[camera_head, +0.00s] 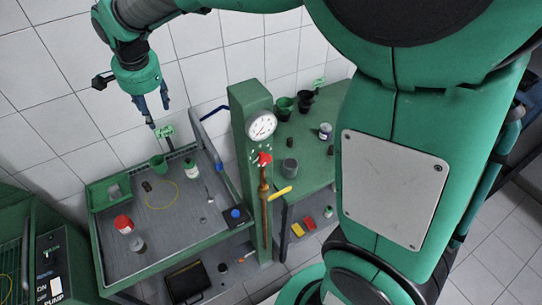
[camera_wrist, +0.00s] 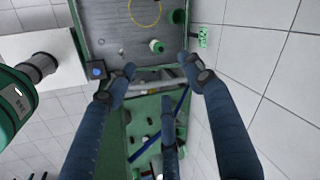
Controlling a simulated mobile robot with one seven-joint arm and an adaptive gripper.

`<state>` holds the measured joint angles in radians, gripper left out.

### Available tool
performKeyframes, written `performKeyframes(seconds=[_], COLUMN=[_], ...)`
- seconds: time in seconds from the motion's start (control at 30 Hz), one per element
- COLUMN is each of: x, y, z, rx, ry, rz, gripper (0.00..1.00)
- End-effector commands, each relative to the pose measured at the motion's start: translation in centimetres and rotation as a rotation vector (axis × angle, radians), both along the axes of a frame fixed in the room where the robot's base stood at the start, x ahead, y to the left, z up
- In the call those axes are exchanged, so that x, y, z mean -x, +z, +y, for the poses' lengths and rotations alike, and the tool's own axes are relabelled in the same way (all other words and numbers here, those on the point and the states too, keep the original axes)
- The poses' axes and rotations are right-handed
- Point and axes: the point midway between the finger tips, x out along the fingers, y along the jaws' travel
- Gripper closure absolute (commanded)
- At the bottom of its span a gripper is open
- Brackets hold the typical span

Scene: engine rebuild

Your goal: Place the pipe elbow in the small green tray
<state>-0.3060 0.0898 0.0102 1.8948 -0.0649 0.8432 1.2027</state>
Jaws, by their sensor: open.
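The small green tray (camera_head: 95,199) sits at the back left corner of the left bench. A small grey piece (camera_head: 113,191) lies in it; I cannot tell whether it is the pipe elbow. A small dark piece (camera_head: 147,186) lies on the bench just right of the tray, also too small to identify. My gripper (camera_head: 158,118) hangs in the air above the back of the bench, well clear of everything. In the wrist view my gripper (camera_wrist: 157,72) has its fingers spread, with nothing between them.
The left bench (camera_head: 170,235) holds a red-capped jar (camera_head: 123,223), a green cup (camera_head: 158,164), a bottle (camera_head: 190,168) and a yellow ring (camera_head: 148,204). A green post with a gauge (camera_head: 261,125) stands between the benches. The right bench (camera_head: 308,180) holds cups and jars.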

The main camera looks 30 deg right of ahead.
Motion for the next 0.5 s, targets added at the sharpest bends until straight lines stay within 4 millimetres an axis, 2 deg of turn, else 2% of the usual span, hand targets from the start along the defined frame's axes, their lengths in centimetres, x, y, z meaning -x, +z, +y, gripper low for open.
performKeyframes(seconds=[0.03, 0.2, 0.5], x=[1.2, 5.2, 12.6], y=[1.0, 3.1, 5.6], z=[-1.2, -4.6, -9.8], rx=[0.008, 0.041, 0.110], ry=[0.024, 0.124, 0.296], rz=[-0.010, -0.038, -0.084], gripper=[0.48, 0.48, 0.48])
